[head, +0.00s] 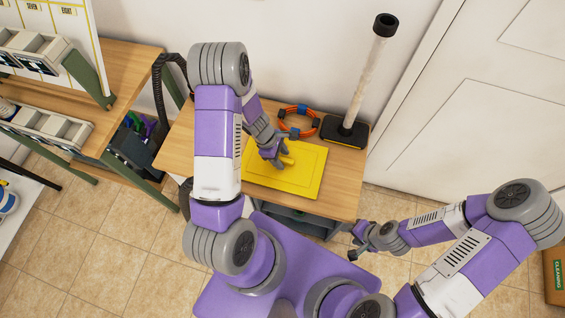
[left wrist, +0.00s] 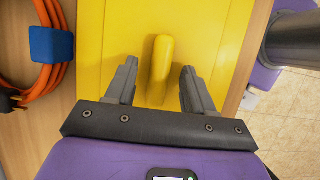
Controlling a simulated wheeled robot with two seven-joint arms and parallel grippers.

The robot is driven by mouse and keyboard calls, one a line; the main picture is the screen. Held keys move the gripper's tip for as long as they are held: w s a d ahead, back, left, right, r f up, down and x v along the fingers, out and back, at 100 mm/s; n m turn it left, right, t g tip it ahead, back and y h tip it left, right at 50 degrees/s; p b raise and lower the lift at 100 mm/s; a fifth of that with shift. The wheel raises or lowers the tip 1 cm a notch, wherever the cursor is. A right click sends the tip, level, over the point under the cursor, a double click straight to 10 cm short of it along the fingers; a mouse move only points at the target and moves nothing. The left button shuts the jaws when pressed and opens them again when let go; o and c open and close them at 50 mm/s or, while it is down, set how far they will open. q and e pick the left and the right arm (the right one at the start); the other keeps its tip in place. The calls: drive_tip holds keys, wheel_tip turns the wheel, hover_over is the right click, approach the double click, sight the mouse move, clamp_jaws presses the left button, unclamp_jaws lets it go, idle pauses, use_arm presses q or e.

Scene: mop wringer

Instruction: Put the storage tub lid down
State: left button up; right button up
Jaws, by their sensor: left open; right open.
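The yellow storage tub lid (head: 305,180) lies flat on the wooden table, with a raised yellow handle on top. My left gripper (head: 279,162) is over the lid at its handle. In the left wrist view the open fingers of my left gripper (left wrist: 155,88) stand on either side of the handle (left wrist: 161,70), with gaps between them and it. The lid (left wrist: 112,30) fills the middle of that view. My right gripper (head: 357,248) is open and empty, in front of the table's right corner, away from the lid.
A black-based stand with an upright pole (head: 363,80) is at the back right.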

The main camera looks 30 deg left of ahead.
use_arm(q)
clamp_jaws()
drive_tip(key=shift+r, duration=0.1)
